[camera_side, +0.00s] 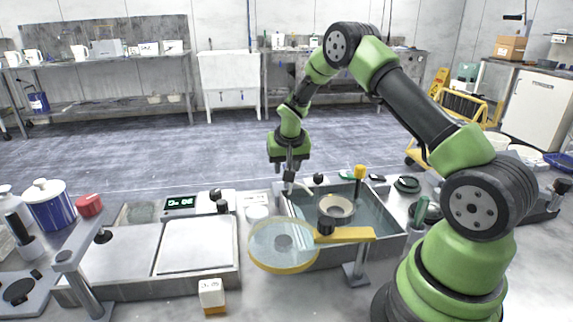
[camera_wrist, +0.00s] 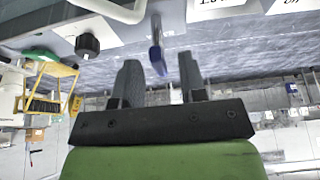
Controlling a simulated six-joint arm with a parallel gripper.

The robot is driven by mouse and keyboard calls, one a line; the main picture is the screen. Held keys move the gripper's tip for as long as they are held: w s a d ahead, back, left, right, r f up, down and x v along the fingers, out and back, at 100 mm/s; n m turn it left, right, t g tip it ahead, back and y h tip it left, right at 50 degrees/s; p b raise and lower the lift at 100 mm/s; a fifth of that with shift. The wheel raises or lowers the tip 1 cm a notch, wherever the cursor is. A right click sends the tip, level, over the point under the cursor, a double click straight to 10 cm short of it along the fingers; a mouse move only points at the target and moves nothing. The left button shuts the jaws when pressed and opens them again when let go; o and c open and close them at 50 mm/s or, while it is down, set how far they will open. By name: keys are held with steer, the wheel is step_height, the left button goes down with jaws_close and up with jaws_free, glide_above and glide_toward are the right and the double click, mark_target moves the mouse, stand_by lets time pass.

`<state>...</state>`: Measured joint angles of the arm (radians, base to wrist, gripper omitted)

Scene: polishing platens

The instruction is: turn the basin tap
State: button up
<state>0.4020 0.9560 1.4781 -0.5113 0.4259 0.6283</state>
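The basin (camera_side: 395,244) is a grey metal tank with water in it, set in the bench right of centre in the side view. A pale curved tap spout (camera_side: 303,187) stands at its back left corner. My gripper (camera_side: 288,190) points down beside the spout at that corner. In the wrist view my gripper (camera_wrist: 160,60) is open, its two dark fingers apart. A grey lever with a blue end (camera_wrist: 156,56) shows between the fingertips; I cannot tell whether either finger touches it. The pale spout (camera_wrist: 110,9) is at the top edge. The lever is hidden in the side view.
A black knob (camera_side: 319,179) is near the spout; it also shows in the wrist view (camera_wrist: 87,44). A yellow-topped post (camera_side: 359,172) rises at the basin's back.

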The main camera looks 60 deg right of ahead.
steer(key=shift+c, duration=0.4)
jaws_close()
steer(key=shift+n, duration=0.4)
steer(key=shift+d+n+t+y, duration=0.1)
steer(key=shift+n+t+y, duration=0.3)
steer(key=shift+n, duration=0.8)
steer(key=shift+d+n+t+y, duration=0.15)
steer(key=shift+n+y, duration=0.35)
steer(key=shift+n, duration=0.7)
steer(key=shift+o, duration=0.4)
jaws_free()
steer(key=shift+s, duration=0.1)
